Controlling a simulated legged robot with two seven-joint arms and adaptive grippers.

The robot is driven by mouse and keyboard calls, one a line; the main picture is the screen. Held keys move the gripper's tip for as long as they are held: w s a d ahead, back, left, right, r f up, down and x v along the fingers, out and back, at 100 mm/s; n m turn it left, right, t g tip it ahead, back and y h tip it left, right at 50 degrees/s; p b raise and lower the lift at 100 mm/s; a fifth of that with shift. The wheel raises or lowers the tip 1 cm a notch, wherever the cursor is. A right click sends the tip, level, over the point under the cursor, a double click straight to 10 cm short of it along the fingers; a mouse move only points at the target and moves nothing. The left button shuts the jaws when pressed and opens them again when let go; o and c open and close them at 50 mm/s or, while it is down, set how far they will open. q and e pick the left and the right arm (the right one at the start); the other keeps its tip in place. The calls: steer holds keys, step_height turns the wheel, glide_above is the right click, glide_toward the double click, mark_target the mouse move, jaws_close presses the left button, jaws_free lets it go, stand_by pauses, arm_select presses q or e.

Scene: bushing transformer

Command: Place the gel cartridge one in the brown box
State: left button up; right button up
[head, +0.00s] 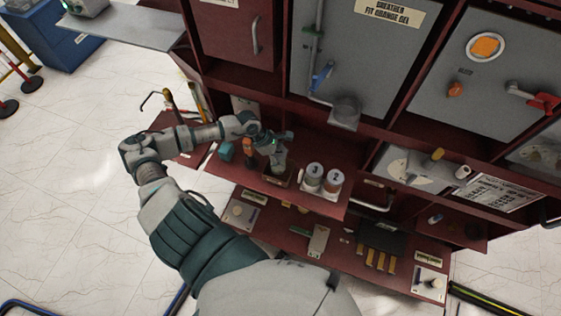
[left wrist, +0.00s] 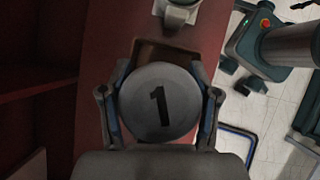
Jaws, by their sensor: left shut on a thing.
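The gel cartridge one (left wrist: 158,102), a round grey canister with a black "1" on its top, is between the fingers of my left gripper (left wrist: 160,108) in the left wrist view. The fingers are shut on its sides. In the head view my left gripper (head: 273,150) is over the red shelf, above the small brown box (head: 275,180). The box's rim also shows in the left wrist view (left wrist: 165,47), just beyond the cartridge. The gripper and cartridge hide much of the box, so I cannot tell whether the cartridge touches its bottom. My right gripper is not in view.
Two canisters marked 3 (head: 314,171) and 2 (head: 333,179) stand on the shelf to the right of the box. An orange item (head: 248,148) and a teal item (head: 226,151) are to the left. A lower red shelf (head: 275,228) holds several small parts.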

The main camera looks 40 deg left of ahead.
mark_target(283, 163)
arm_select(q)
steer(key=f, duration=0.1)
steer(key=d+f, duration=0.1)
steer(key=f, duration=0.1)
steer(key=shift+f, duration=0.1)
steer(key=o, duration=1.1)
steer(key=shift+a, duration=0.15)
steer(key=o, duration=0.3)
steer(key=shift+a+f, duration=0.1)
steer(key=shift+a, duration=0.2)
steer(key=shift+s+a+r, duration=0.1)
steer(key=shift+r, duration=0.3)
steer(key=v, duration=1.1)
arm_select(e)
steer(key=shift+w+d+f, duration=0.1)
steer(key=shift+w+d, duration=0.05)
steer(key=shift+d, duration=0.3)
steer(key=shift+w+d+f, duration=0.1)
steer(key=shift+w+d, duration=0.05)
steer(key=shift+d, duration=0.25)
